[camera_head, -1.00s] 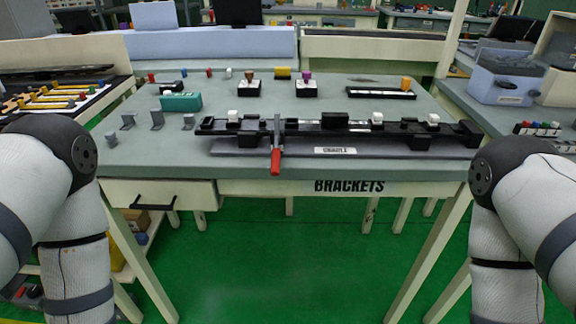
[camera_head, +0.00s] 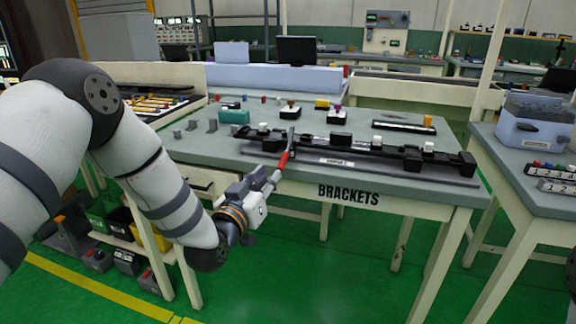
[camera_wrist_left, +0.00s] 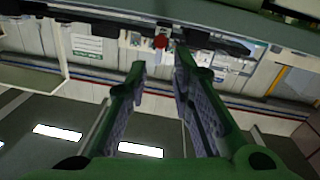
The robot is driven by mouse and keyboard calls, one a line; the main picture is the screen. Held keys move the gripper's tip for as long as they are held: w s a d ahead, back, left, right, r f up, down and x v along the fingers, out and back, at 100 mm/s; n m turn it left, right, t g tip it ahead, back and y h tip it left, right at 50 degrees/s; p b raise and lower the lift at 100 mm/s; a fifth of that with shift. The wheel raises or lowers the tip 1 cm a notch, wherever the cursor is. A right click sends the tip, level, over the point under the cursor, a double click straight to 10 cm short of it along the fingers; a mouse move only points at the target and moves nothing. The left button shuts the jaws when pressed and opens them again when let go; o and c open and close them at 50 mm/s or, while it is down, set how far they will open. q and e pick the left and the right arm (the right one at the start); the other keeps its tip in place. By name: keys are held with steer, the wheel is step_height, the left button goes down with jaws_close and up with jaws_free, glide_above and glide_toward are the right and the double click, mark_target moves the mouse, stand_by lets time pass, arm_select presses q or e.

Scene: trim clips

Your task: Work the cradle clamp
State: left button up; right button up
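The cradle (camera_head: 376,149) is a long black rail on a grey base along the table's front edge. Its clamp has a grey lever with a red handle (camera_head: 284,159) that points toward me and down over the front edge. My left gripper (camera_head: 270,177) is just below and in front of the handle's end. In the left wrist view its two fingers (camera_wrist_left: 160,66) are apart with nothing between them. The red handle end (camera_wrist_left: 160,42) shows just beyond the fingertips, roughly centred. Whether the fingers touch it cannot be told. My right gripper is out of view.
The table (camera_head: 235,150) carries small grey brackets (camera_head: 212,125), a teal block (camera_head: 233,117) and several coloured pieces behind the cradle. A drawer is under its left front. A side table with a blue bin (camera_head: 535,120) stands right. Green floor in front is clear.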

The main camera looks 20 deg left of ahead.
mark_target(279, 166)
arm_select(q)
steer(key=w, duration=0.3)
steer(key=w+b, duration=0.1)
steer(key=w, duration=0.2)
steer(key=w+d+f, duration=0.1)
steer(key=w, duration=0.2)
steer(key=shift+w+b, duration=0.15)
steer(key=shift+b, duration=0.15)
steer(key=shift+w+r, duration=0.25)
steer(key=shift+w, duration=0.1)
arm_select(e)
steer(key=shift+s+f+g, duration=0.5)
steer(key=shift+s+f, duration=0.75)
arm_select(q)
jaws_close()
